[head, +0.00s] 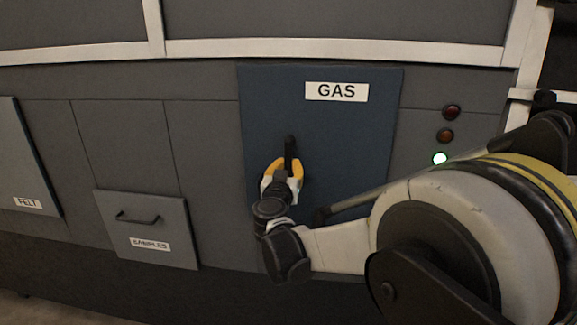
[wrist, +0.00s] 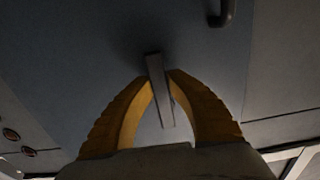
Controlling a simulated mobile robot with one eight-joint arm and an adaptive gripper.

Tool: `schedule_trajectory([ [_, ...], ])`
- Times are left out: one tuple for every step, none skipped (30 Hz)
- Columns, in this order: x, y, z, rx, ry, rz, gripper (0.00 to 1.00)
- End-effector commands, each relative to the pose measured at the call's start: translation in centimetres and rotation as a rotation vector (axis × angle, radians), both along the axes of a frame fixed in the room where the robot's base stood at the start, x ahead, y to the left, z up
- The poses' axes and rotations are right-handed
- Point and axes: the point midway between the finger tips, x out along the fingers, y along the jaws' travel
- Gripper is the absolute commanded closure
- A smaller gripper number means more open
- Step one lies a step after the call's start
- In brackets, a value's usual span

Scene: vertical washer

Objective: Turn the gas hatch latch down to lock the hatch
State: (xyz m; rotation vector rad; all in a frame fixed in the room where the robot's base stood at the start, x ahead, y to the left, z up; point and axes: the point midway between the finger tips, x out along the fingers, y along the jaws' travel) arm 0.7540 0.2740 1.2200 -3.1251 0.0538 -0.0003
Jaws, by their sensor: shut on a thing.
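The blue gas hatch (head: 345,140), labelled GAS, lies flush in the grey panel in the head view; its surface also fills the middle of the wrist view (wrist: 90,60). The gas hatch latch (head: 290,146) is a dark narrow bar standing roughly upright on the hatch. My gripper (head: 283,170) is at the bar's lower part, with its yellow fingers on either side. In the wrist view the fingertips of my gripper (wrist: 158,80) close on the grey latch bar (wrist: 154,66). The latch's lower end is partly hidden by the fingers in the head view.
A dark curved handle (wrist: 222,12) shows on the hatch in the wrist view. A SAMPLES drawer (head: 180,215) and a FELT panel (head: 28,170) are at left.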

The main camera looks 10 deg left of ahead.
Motion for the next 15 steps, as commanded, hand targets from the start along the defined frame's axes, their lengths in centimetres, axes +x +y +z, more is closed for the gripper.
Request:
schedule_trajectory([
  [0.01,0.08,0.05,0.0,0.0,0.002,1.0],
  [0.01,0.09,0.05,0.0,0.0,0.002,1.0],
  [0.01,0.09,0.06,0.0,0.0,0.002,1.0],
  [0.01,0.09,0.06,0.0,0.0,0.002,0.73],
  [0.01,0.09,0.05,0.0,0.0,0.002,0.64],
  [0.01,0.08,0.05,-0.001,0.0,0.002,0.59],
  [0.0,0.08,0.05,-0.001,0.0,0.002,0.59],
  [0.0,0.07,0.04,-0.001,0.0,0.002,0.59],
  [0.0,0.07,0.04,-0.001,0.0,0.002,0.59],
  [0.0,0.06,0.03,-0.001,0.0,0.001,0.59],
  [0.0,0.05,0.03,-0.001,0.0,0.001,0.59],
  [0.0,0.05,0.03,-0.001,0.0,0.001,0.59],
  [0.0,0.05,0.03,-0.001,0.0,0.001,0.59],
  [-0.02,0.04,0.02,-0.001,0.0,0.001,0.59],
  [-0.12,0.05,0.02,-0.001,0.0,0.001,0.59],
])
